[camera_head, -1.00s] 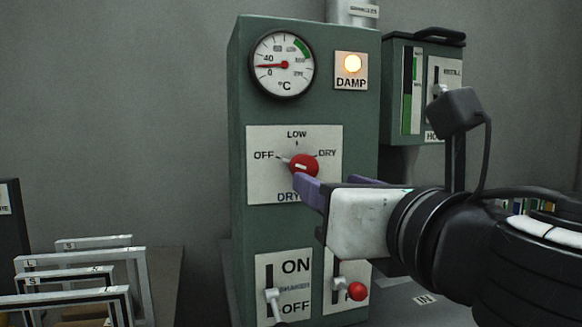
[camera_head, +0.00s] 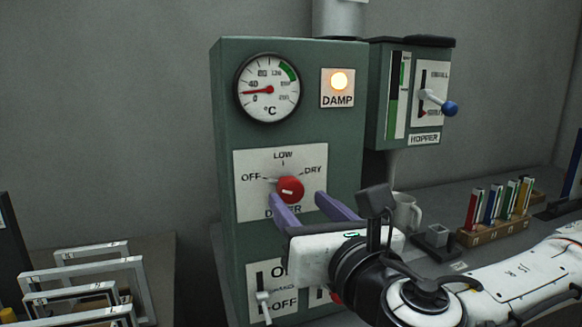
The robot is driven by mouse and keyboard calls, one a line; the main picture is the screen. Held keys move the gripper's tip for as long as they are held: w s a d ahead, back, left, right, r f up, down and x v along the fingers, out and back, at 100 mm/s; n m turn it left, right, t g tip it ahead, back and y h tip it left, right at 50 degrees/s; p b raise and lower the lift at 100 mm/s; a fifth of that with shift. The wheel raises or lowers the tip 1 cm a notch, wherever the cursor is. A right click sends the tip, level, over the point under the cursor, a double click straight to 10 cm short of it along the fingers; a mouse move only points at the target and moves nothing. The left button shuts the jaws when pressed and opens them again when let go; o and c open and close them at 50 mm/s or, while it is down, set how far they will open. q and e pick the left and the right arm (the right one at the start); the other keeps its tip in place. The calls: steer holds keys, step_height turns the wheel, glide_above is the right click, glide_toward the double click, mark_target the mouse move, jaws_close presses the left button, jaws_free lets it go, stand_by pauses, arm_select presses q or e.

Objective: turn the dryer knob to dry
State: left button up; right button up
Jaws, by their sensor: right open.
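The red dryer knob (camera_head: 290,189) sits on a white plate (camera_head: 251,206) on the front of the green dryer cabinet (camera_head: 222,125). The plate reads OFF at left, LOW at top and DRY at right. The knob's small pointer is toward OFF. My right gripper (camera_head: 298,199) has purple fingers and is open and empty. Its fingertips are just below the knob, one at the lower left and one at the lower right. I cannot tell whether they touch the plate. The fingers partly cover the DRYER label. My left gripper is not in view.
A dial gauge (camera_head: 268,88) and a lit DAMP lamp (camera_head: 339,82) are above the knob. An ON/OFF lever (camera_head: 264,302) is below. A hopper lever with a blue ball (camera_head: 449,108), a mug (camera_head: 405,212) and a rack of coloured pieces (camera_head: 497,229) are right. Frames (camera_head: 95,275) stand left.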

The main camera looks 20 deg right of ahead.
mark_target(293, 196)
steer(key=w, duration=0.4)
steer(key=shift+w+a, duration=0.1)
steer(key=shift+w, duration=0.2)
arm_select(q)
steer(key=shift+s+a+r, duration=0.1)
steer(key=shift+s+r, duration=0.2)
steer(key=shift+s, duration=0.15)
arm_select(e)
steer(key=shift+w, duration=0.3)
steer(key=c, duration=1)
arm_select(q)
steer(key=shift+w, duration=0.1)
arm_select(e)
steer(key=shift+c, duration=0.2)
